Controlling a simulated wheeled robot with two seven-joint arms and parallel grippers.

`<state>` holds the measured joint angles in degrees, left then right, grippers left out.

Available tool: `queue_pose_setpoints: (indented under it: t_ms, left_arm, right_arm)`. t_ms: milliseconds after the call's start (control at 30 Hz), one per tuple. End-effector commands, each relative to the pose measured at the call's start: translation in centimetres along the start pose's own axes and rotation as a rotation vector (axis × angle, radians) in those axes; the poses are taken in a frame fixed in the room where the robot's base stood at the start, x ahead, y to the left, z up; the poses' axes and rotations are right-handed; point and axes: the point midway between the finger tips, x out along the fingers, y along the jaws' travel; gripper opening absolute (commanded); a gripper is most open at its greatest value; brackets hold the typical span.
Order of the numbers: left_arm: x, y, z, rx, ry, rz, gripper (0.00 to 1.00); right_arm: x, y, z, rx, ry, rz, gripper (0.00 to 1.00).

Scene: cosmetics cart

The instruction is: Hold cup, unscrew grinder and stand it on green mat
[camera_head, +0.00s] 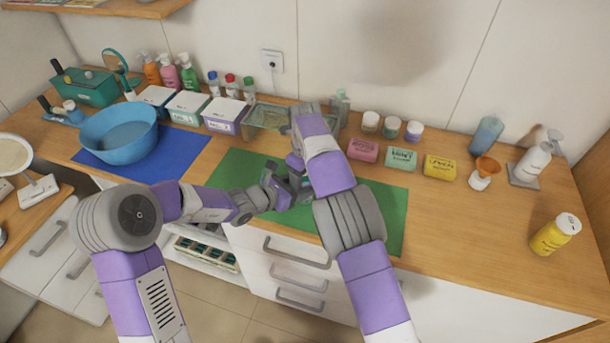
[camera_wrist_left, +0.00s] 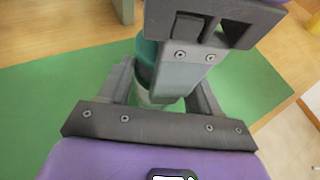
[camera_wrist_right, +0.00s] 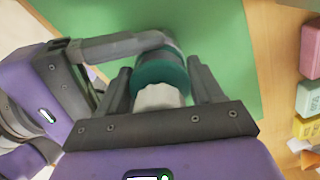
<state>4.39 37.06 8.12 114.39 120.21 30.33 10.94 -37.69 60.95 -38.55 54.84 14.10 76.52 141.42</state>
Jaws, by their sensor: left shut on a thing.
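The teal grinder (camera_wrist_right: 160,70) shows in the right wrist view, with a pale knob-like end (camera_wrist_right: 158,97) towards that camera. In the left wrist view its teal side (camera_wrist_left: 147,48) is partly behind my right gripper. The pale cup (camera_wrist_left: 155,98) is between the fingers of my left gripper (camera_head: 281,186), which is shut on it from the side, over the green mat (camera_head: 378,210). My right gripper (camera_head: 296,165) has its fingers apart on either side of the grinder's pale end, with a gap visible. In the head view my grippers hide most of cup and grinder.
A blue bowl (camera_head: 118,135) stands on a blue mat (camera_head: 165,155) to the left. White lidded boxes (camera_head: 225,112) and a glass tray (camera_head: 268,116) are behind. Soap blocks (camera_head: 401,158) and small jars (camera_head: 392,125) stand behind right. The green mat's right part is clear.

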Motion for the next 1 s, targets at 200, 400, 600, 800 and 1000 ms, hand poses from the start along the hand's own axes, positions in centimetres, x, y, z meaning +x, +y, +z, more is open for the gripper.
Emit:
queue_pose_setpoints:
  t_ms: [200, 400, 600, 800, 1000]
  left_arm:
    - [0.0, 0.0, -0.1, 0.000, 0.002, 0.001, 0.00]
    - [0.0, 0.0, -0.1, 0.000, 0.002, 0.001, 0.00]
    - [0.0, 0.0, -0.1, 0.000, 0.002, 0.001, 0.00]
    - [0.0, 0.0, -0.1, 0.000, 0.002, 0.001, 0.00]
    - [0.0, 0.0, -0.1, 0.000, 0.002, 0.001, 0.00]
  right_arm:
    - [0.0, 0.0, 0.0, 0.000, 0.000, 0.000, 0.32]
    - [0.0, 0.0, 0.0, 0.000, -0.001, 0.000, 0.85]
    - [0.0, 0.0, 0.0, 0.000, -0.001, 0.000, 0.87]
    - [-1.1, -0.1, 0.1, 0.000, -0.003, -0.001, 0.87]
    - [-3.8, -0.1, 0.1, 0.001, -0.003, -0.001, 0.87]
